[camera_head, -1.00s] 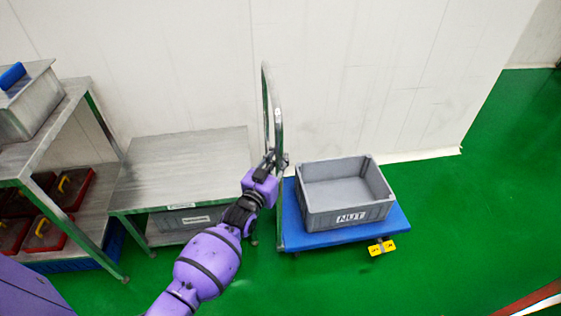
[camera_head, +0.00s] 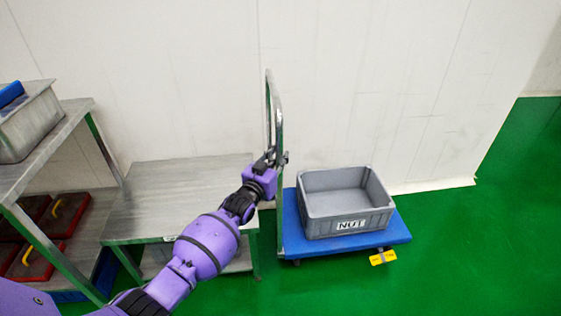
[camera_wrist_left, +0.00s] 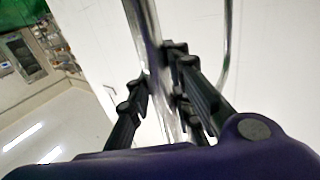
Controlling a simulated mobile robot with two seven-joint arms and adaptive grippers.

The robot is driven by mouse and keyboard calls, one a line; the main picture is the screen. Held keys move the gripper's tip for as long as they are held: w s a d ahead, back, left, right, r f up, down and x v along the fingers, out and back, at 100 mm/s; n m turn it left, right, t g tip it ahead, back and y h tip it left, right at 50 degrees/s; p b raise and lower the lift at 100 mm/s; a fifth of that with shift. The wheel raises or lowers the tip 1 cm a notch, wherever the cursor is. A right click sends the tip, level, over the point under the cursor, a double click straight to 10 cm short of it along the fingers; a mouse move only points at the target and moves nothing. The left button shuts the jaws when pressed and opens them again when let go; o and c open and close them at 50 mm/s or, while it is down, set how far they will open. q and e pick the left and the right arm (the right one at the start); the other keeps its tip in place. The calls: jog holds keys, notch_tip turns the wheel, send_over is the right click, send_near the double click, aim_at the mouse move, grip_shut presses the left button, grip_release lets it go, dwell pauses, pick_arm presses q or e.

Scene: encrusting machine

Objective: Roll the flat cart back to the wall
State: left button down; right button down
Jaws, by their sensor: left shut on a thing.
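The flat cart (camera_head: 300,243) has a blue deck and an upright metal handle (camera_head: 280,120) at its left end. It stands on the green floor close to the white wall. A grey box labelled NUT (camera_head: 348,228) sits on the deck, empty as far as I see. My left gripper (camera_head: 270,160) is shut on the cart handle's near post. In the left wrist view the fingers (camera_wrist_left: 160,95) close around the metal tube (camera_wrist_left: 150,40). My right gripper is not in view.
A low metal table (camera_head: 180,190) stands just left of the cart. A taller metal shelf (camera_head: 75,117) with a grey container (camera_head: 28,120) is farther left. Green floor to the right is clear.

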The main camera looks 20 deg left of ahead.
pick_arm(q)
jog(key=shift+a, duration=0.25)
jog(key=c, duration=1.6)
grip_release()
jog(key=shift+d, duration=0.1)
jog(key=s, duration=1.2)
jog(key=shift+a, duration=0.4)
